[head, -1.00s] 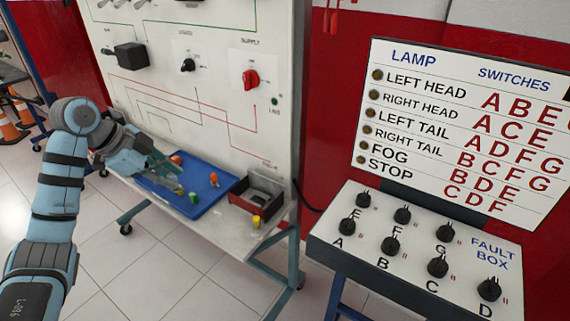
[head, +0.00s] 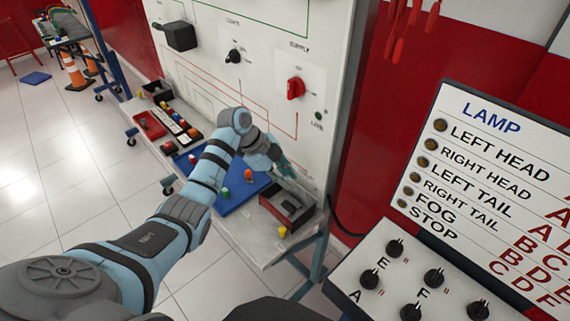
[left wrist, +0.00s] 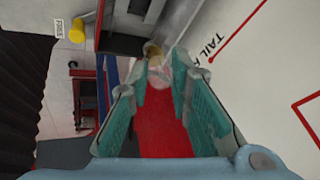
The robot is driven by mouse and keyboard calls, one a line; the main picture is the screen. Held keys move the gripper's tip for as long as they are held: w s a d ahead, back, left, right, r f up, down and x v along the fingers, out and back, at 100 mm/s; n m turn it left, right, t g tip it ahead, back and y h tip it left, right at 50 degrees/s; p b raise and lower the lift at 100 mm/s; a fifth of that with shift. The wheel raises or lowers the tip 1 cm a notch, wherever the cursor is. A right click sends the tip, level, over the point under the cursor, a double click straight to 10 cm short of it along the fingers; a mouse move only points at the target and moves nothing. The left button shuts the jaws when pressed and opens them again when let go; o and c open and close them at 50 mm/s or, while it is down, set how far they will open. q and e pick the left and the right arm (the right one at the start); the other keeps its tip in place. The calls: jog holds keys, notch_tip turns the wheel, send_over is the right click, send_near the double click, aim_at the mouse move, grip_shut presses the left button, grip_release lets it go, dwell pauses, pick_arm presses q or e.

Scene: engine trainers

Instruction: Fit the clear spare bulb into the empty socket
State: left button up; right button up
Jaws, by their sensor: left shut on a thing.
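My left gripper (head: 288,174) is just above the red-sided box (head: 282,212) at the right end of the trainer's shelf, close to the white panel. In the left wrist view, the left gripper (left wrist: 154,72) is shut on the clear bulb (left wrist: 159,66). The glass sits between the fingertips, with a brass-coloured base pointing away from the gripper. The bulb is too small to make out in the head view. I cannot make out the empty socket in either view. My right gripper is not in view.
A blue tray (head: 233,197) with small green and orange pieces lies left of the box. A yellow piece (head: 283,231) stands at the shelf's front. The panel (head: 265,85) rises behind. The fault box (head: 440,285) stands at the right.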

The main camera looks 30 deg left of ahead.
pick_arm(q)
jog(key=f+b, duration=0.1)
jog(key=f, duration=0.1)
jog(key=f+b, duration=0.4)
jog(key=shift+w+a, duration=0.1)
jog(key=shift+w, duration=0.25)
jog(key=shift+f+b, duration=0.65)
jog(key=shift+f, duration=0.15)
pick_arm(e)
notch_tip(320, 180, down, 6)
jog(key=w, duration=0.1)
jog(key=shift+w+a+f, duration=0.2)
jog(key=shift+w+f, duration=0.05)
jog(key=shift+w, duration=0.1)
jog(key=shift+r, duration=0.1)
pick_arm(q)
jog(key=shift+r+p, duration=0.1)
jog(key=shift+p, duration=0.3)
jog(key=shift+s, duration=0.1)
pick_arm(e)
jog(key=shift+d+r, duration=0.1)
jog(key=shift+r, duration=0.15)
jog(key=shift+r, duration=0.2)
pick_arm(q)
jog(key=shift+f, duration=0.25)
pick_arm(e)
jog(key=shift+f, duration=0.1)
